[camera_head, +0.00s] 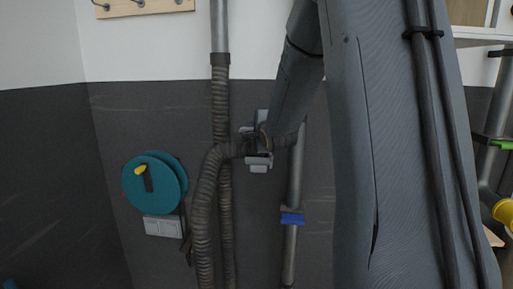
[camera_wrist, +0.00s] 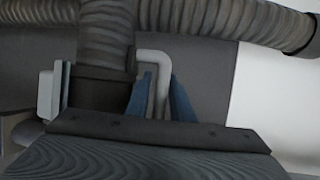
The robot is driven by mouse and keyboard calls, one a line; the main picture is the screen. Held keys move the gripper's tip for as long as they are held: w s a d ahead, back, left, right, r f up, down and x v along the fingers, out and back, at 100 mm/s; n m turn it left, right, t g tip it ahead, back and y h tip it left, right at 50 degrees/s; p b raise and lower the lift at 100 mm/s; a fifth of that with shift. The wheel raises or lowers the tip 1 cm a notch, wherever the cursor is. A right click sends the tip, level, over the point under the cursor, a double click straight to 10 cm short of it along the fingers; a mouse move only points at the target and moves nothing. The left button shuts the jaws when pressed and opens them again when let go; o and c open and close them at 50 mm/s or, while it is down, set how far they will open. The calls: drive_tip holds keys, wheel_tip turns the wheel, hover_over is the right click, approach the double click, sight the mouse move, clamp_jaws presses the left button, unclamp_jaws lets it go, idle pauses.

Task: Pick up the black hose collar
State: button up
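The black hose collar (camera_wrist: 100,92) sits on the end of a grey ribbed hose in the wrist view, left of centre. A light grey bent handle (camera_wrist: 155,62) stands at its right side. My gripper (camera_wrist: 162,80) has its two blue fingers on either side of this handle, close together and seemingly pressed on it. The left finger overlaps the collar's lower right edge. In the head view my gripper (camera_head: 258,145) is at the hose end by the wall, and my arm hides most of the collar.
The ribbed hose (camera_head: 202,220) hangs down left of my gripper. A grey pipe (camera_head: 293,190) with a blue clip (camera_head: 292,218) stands to the right. A teal reel (camera_head: 154,184) hangs on the dark wall at left. Wall hooks (camera_head: 140,4) are above.

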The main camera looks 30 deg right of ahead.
clamp_jaws()
idle(1.4)
